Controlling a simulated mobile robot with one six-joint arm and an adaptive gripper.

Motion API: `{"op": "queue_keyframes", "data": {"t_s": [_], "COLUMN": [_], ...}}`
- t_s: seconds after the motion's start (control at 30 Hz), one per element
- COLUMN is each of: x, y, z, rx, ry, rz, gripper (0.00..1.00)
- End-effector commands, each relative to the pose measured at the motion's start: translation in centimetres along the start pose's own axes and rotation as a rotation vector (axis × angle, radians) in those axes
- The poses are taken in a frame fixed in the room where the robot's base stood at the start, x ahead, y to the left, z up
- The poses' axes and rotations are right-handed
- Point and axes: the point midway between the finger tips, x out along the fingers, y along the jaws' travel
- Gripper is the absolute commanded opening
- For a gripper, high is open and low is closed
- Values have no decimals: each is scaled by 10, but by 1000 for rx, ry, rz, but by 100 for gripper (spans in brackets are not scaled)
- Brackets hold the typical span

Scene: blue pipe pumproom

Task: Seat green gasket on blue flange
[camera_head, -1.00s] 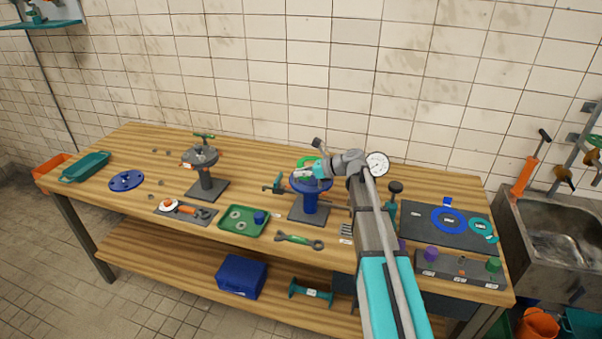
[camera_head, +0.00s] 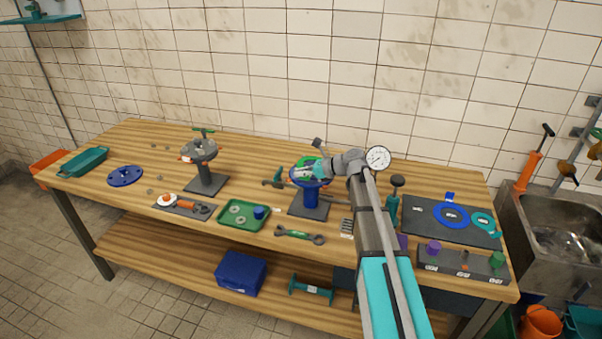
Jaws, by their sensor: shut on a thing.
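The blue flange (camera_head: 311,183) tops a blue pedestal on a dark base plate near the middle of the bench. The green gasket (camera_head: 306,161) shows as a small green arc at the flange's back edge. My gripper (camera_head: 305,172) is over the flange, shut on the gasket. My gripper and wrist hide most of the gasket and part of the flange face. I cannot tell whether the gasket lies flat on the flange or is a little above it.
A pressure gauge (camera_head: 378,158) stands right of my wrist. A green tray (camera_head: 243,216) and a wrench (camera_head: 300,235) lie in front. A grey flange stand (camera_head: 203,165) is to the left. A dark mat (camera_head: 475,240) with blue and teal rings lies right.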

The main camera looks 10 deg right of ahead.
Motion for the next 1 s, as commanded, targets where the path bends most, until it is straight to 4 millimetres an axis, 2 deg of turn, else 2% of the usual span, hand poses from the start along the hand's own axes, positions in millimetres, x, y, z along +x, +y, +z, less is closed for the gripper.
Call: {"op": "queue_keyframes", "data": {"t_s": [1.0], "x": [9], "y": [0], "z": [-25], "rx": [0], "ry": [0], "rz": [-1], "gripper": [0]}}
